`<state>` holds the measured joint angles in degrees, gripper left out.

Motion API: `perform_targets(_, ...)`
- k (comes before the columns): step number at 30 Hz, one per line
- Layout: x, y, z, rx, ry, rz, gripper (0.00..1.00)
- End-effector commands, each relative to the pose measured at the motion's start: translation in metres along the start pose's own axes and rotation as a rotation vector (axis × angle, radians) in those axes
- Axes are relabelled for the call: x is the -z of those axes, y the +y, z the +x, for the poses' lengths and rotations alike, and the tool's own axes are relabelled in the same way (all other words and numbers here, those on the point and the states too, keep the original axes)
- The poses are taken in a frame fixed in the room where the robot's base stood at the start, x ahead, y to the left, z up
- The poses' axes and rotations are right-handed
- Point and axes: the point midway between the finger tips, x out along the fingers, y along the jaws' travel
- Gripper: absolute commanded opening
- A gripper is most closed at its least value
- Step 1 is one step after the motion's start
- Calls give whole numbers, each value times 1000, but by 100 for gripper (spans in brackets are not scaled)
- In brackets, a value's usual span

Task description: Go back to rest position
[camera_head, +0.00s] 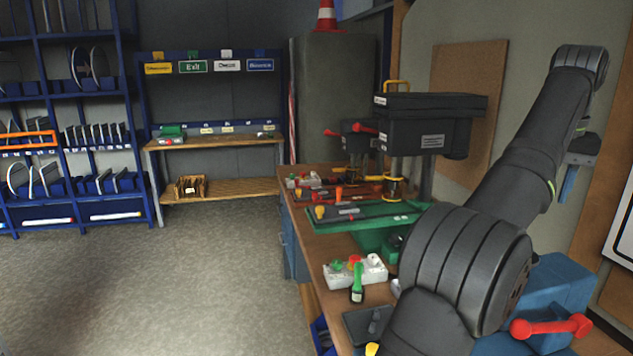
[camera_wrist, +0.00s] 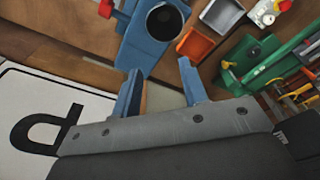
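My gripper (camera_wrist: 160,80) is open in the wrist camera view, with its two blue fingers apart and nothing held between them. In the head camera view my gripper (camera_head: 568,183) shows small at the upper right, beside the wall and raised above the bench level. My dark arm covers much of the right side of that view and hides part of the workbench (camera_head: 318,262).
A blue vise (camera_head: 560,290) with a red handle stands at the lower right; it also shows in the wrist view (camera_wrist: 150,40). Drill presses (camera_head: 425,120) and tools occupy the bench. Shelves (camera_head: 95,90) line the left. The floor (camera_head: 180,280) is clear.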

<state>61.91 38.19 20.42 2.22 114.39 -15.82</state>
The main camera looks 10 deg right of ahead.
Motion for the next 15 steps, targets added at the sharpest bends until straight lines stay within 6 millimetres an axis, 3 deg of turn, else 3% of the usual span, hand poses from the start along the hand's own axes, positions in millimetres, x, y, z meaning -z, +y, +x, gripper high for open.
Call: perform_targets(15, -1, 0, 68, 2, -9, 0, 40)
